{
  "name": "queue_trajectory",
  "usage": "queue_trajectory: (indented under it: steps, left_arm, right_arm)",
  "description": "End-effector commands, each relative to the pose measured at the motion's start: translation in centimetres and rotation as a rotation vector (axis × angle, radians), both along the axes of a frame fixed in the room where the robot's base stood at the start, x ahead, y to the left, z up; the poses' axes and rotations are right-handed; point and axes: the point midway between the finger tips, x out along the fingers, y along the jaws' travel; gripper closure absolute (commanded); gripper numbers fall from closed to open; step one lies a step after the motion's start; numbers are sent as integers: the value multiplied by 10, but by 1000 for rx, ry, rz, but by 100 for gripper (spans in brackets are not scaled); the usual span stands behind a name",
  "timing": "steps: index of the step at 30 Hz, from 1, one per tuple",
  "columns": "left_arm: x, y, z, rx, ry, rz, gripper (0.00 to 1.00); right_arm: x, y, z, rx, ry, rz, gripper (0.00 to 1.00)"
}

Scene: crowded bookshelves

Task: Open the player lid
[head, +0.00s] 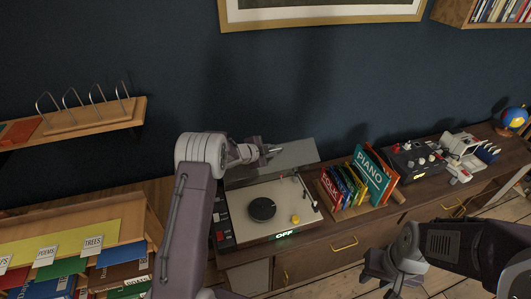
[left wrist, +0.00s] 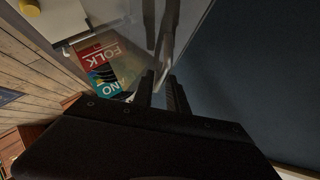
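The record player (head: 282,218) stands on the sideboard, with a dark disc (head: 262,209) and a yellow knob on its pale top. Its see-through grey lid (head: 296,156) stands raised at the back, tilted up from the deck. My left gripper (head: 268,150) is at the lid's upper edge. In the left wrist view the fingers (left wrist: 163,90) are close together beside the clear panel; whether they grip its edge is unclear. My right gripper (head: 380,283) is empty at the lower right, with its fingers apart, away from the player.
Upright record sleeves (head: 358,182) stand in a rack right of the player. A dark device with knobs (head: 413,158) and a white machine (head: 465,152) are further right. Record bins (head: 80,250) are at left, below a wall shelf (head: 90,118). A green OFF display shows on the player's front.

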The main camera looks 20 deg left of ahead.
Motion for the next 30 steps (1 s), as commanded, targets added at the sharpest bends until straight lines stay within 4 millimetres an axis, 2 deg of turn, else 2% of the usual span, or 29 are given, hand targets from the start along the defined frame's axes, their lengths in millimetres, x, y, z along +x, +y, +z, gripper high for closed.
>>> queue_trajectory:
  steps: [4, 13, 28, 30]
  left_arm:
    - [-20, 9, 11, 0, -2, 3, 82]
    - [-55, 23, 35, 1, -1, 2, 82]
    - [-59, 24, 37, 0, 0, 0, 82]
    - [-58, 16, 37, 1, -5, -14, 82]
  right_arm:
    - [0, 0, -12, 0, 0, 0, 64]
    - [0, 0, -20, 0, 0, 0, 64]
    - [0, 0, -20, 0, 0, 0, 64]
    - [0, 0, -24, 0, 0, 0, 64]
